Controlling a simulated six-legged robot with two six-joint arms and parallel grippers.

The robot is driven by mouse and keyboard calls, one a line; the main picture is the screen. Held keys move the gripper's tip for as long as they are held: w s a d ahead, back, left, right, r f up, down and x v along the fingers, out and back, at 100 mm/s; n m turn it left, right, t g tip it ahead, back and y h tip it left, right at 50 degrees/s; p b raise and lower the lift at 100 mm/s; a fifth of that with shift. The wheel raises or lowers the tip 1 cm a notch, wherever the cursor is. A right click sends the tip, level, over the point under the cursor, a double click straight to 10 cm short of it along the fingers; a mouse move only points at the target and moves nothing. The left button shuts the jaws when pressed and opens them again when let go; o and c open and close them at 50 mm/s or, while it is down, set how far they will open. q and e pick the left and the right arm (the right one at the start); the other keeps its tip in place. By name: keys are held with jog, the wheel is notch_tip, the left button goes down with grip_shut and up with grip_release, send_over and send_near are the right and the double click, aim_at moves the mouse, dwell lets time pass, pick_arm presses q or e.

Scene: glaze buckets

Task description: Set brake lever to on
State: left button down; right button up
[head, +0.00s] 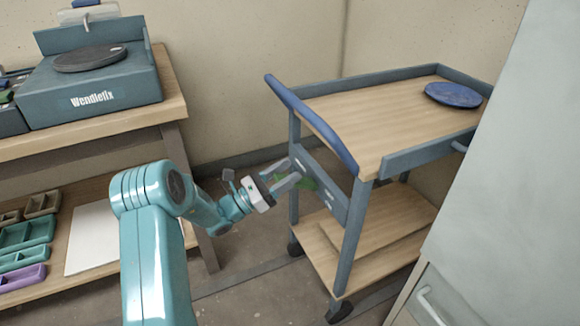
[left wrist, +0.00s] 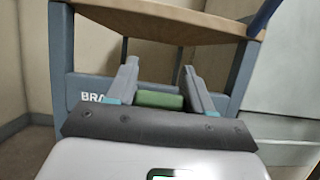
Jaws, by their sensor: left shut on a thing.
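The brake lever has a green grip (head: 309,184) in front of the grey-blue plate (head: 325,190) at the near end of the cart. My left gripper (head: 297,178) reaches it from the left and is shut on it. In the left wrist view the green grip (left wrist: 158,100) lies level between the two fingers of my left gripper (left wrist: 156,88). The plate (left wrist: 84,88) there shows the letters "BRA"; the rest of the word is hidden behind a finger. Which marking the lever stands at cannot be told. My right gripper is in neither view.
The cart (head: 400,110) has a blue push handle (head: 310,120) above the plate and a blue disc (head: 453,95) on top. A workbench (head: 100,130) with a "Wendlefix" machine (head: 90,90) stands at left. A pale cabinet (head: 500,190) stands close at right.

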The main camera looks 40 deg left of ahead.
pick_arm(q)
jog(key=shift+s+f, duration=0.2)
jog(key=shift+f, duration=0.35)
jog(key=shift+s+a+f, duration=0.2)
jog(key=shift+s+f, duration=0.15)
jog(key=shift+f, duration=0.4)
dwell(1.3)
dwell(0.4)
jog(key=c, duration=0.5)
grip_release()
jog(key=shift+s, duration=0.1)
jog(key=p+v, duration=0.3)
jog(key=v, duration=1.3)
jog(key=shift+s, duration=0.1)
